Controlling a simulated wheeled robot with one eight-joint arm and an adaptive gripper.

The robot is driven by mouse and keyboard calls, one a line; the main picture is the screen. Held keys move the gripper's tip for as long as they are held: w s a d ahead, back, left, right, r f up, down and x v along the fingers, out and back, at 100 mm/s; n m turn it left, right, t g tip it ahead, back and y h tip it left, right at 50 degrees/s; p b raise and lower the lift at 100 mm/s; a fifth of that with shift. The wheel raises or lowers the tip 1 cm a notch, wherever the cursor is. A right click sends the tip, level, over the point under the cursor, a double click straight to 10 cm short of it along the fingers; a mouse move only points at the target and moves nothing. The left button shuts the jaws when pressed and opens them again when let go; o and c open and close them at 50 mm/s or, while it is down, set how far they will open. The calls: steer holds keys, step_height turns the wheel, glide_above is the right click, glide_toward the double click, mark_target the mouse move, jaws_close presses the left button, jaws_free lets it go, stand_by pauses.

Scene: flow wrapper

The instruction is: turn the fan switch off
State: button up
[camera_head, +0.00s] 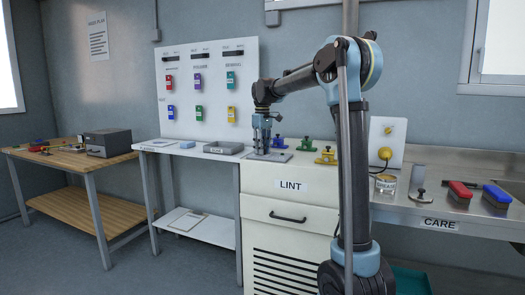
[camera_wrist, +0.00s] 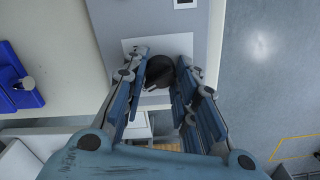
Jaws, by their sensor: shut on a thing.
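My gripper (camera_head: 262,148) points down over a flat grey plate (camera_head: 281,157) at the left end of the LINT cabinet top. In the wrist view, my gripper (camera_wrist: 160,84) has its fingers on both sides of a round black knob (camera_wrist: 158,69), shut on it. The knob sits on a white panel (camera_wrist: 183,44) on a grey base (camera_wrist: 200,20). This knob appears to be the fan switch; no readable label on it shows. The fingers hide parts of its sides, and the head view does not show it clearly.
A grey tray (camera_head: 223,149) lies on the table to the left. Behind stands a white board (camera_head: 215,115) with hanging coloured tags. A metal counter (camera_head: 430,205) is at right.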

steer(key=shift+d+n, duration=0.1)
steer(key=shift+n, duration=1.7)
steer(key=o, duration=1)
steer(key=shift+o, duration=0.2)
step_height(320, 180, up, 12)
steer(key=shift+f, duration=0.1)
